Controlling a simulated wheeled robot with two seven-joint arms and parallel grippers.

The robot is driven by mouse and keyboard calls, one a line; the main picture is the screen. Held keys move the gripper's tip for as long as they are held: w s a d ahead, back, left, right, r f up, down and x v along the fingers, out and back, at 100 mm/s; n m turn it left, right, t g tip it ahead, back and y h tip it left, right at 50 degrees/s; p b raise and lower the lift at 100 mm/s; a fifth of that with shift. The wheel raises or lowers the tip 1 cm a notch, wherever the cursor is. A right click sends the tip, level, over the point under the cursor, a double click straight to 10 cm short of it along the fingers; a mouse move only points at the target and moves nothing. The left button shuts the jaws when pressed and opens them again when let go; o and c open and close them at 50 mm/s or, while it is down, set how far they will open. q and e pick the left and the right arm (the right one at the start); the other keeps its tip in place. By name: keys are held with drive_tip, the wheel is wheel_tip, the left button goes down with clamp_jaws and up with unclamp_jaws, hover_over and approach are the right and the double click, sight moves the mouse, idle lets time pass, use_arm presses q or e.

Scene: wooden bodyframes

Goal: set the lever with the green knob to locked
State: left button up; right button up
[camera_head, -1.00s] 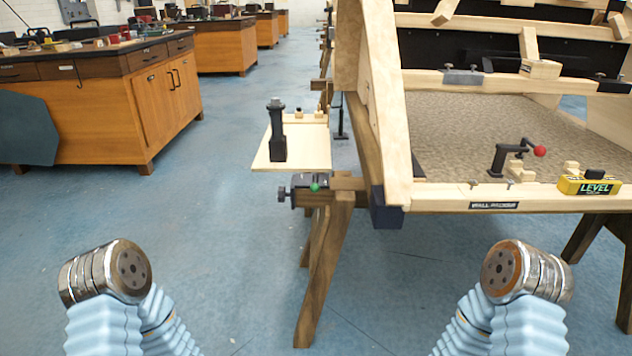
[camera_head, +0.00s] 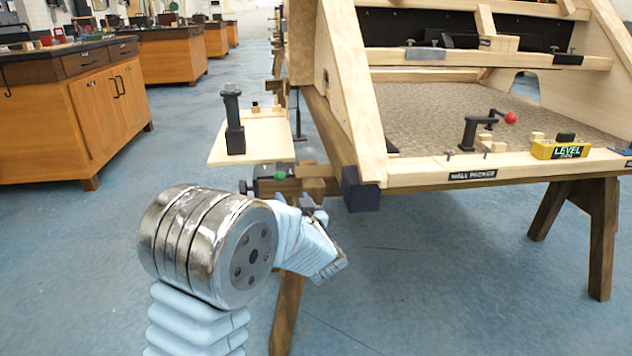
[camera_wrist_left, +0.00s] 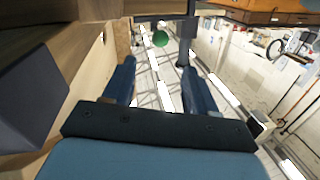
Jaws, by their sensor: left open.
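The green knob (camera_head: 280,175) sits on a small dark lever fitting (camera_head: 262,187) at the left end of the wooden frame's front beam, below a pale shelf. Whether the lever stands at locked cannot be told. My left gripper (camera_head: 314,208) is just below and right of the knob in the head view, partly hidden by my own arm. In the left wrist view the left gripper (camera_wrist_left: 160,88) is open and empty, its two blue fingers spread. The green knob (camera_wrist_left: 160,38) shows beyond the fingertips, between their lines and apart from them. My right gripper is out of view.
Another lever with a red knob (camera_head: 510,118) stands on the frame beside a yellow level (camera_head: 560,149). A black upright tool (camera_head: 233,120) stands on the pale shelf (camera_head: 268,148). A dark corner block (camera_head: 360,190) and trestle leg lie close to my left arm. Floor at left is clear.

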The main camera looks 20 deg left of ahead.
sight(282, 178)
use_arm(q)
drive_tip(key=b+x, duration=0.1)
drive_tip(key=x, duration=1.2)
drive_tip(key=shift+w+a, duration=0.25)
drive_tip(key=shift+w, duration=0.05)
clamp_jaws()
